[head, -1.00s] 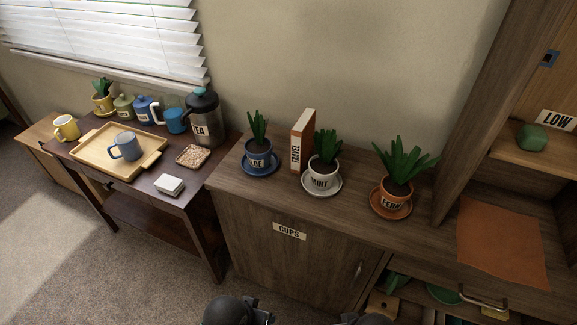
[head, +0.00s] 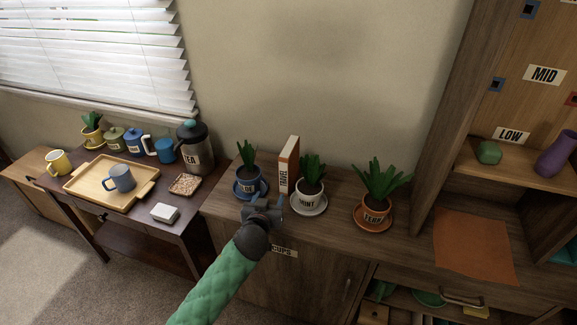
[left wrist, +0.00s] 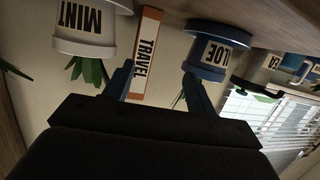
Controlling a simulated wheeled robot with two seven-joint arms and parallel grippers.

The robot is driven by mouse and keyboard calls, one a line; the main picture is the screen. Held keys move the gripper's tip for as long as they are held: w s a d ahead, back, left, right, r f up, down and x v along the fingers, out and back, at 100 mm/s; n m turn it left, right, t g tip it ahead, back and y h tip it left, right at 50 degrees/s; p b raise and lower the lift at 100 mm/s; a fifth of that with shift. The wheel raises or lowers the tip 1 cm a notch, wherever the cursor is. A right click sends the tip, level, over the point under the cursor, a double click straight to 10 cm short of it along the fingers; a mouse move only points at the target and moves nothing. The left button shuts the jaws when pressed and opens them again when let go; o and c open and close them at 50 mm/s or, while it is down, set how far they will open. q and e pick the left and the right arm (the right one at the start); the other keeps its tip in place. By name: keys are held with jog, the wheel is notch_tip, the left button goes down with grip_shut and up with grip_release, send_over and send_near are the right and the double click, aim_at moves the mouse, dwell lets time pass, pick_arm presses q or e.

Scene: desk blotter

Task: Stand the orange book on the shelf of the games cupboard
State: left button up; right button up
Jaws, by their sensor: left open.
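The orange book (head: 291,158), its spine labelled TRAVEL, stands upright on the wooden cabinet top between the aloe pot (head: 249,182) and the mint pot (head: 309,192). My left gripper (head: 264,204) is open and empty in front of it. In the left wrist view, which is upside down, the book (left wrist: 148,48) shows beyond and between the open fingers (left wrist: 157,72), not held. A tall cupboard (head: 433,135) stands at the right, with shelves labelled LOW (head: 511,135) and MID; no games label shows. My right gripper is out of view.
The mint pot's saucer and aloe pot's saucer flank the book closely. A fern pot (head: 376,208) stands farther right, beside an orange mat (head: 475,248). The low shelf (head: 520,164) holds a green object (head: 489,152) and a purple vase (head: 557,153).

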aim_at(287, 150)
pick_arm(q)
jog(key=w+d+r+h, duration=0.1)
jog(key=w+r, duration=0.1)
jog(key=w+d+r+m+t, duration=0.1)
jog(key=w+r, duration=0.1)
jog(key=w+r+t+h, duration=0.1)
jog(key=r, duration=0.1)
jog(key=shift+w+d+r+m+h+p, duration=0.3)
jog(key=shift+w+d+m, duration=0.1)
jog(key=shift+w+d+r, duration=0.25)
jog(key=shift+w+r, duration=0.05)
jog(key=shift+w, duration=0.1)
jog(key=shift+w+d+r+p, duration=0.15)
jog(key=shift+w+p, duration=0.15)
jog(key=shift+w, duration=0.15)
jog(key=shift+x, duration=1)
jog(key=p+x, duration=0.1)
jog(key=x, duration=0.2)
jog(key=shift+w+d+p, duration=0.15)
jog(key=shift+w+p, duration=0.2)
jog(key=shift+w+d, duration=0.1)
jog(key=shift+w, duration=0.3)
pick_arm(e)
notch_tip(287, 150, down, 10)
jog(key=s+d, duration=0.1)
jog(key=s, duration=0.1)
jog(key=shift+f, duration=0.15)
pick_arm(q)
grip_shut()
